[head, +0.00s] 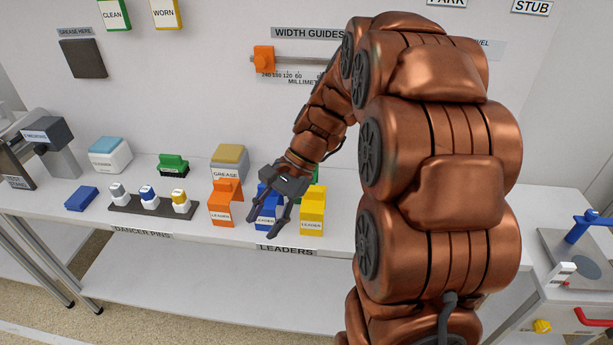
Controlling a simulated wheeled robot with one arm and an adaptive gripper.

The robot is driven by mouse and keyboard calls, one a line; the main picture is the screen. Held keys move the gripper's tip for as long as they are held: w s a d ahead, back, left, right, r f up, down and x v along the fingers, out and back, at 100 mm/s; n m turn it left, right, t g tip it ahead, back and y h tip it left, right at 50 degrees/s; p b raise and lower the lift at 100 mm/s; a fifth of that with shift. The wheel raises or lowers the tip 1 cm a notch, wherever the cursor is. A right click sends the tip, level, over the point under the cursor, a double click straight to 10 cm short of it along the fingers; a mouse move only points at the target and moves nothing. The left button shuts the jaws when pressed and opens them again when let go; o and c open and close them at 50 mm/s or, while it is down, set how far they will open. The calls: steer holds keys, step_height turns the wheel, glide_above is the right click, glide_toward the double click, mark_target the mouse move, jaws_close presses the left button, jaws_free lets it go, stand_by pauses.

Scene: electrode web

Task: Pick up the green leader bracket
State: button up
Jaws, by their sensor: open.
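Another green piece (316,175) shows behind the yellow leader bracket, partly hidden by my arm and gripper. I cannot tell for certain which is the green leader bracket. My gripper (266,222) is open and points down over the blue leader bracket (266,210), covering part of it. Its fingers look empty, and whether they touch the blue bracket is unclear.
The orange (221,204) and yellow (312,212) leader brackets flank the blue one near the bench's front edge. A grease box (230,163) stands behind. A dark rack (152,207) of dancer pins and a blue block (81,198) are further left.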

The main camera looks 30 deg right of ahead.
steer(key=w+d+f+m+t+y, duration=0.15)
steer(key=w+d+m+t, duration=0.45)
steer(key=d, duration=0.8)
steer(key=w+d+f+m+t+y, duration=0.1)
steer(key=w+d+f+m+t, duration=0.2)
steer(key=w+d+m, duration=0.7)
steer(key=shift+w+a+f+n+p, duration=0.4)
steer(key=shift+a+f+n, duration=0.2)
steer(key=shift+a+n, duration=0.1)
steer(key=shift+w+a+f+n+p, duration=0.35)
steer(key=shift+a+f+n, duration=0.25)
steer(key=shift+n, duration=0.1)
steer(key=shift+c, duration=0.2)
jaws_close()
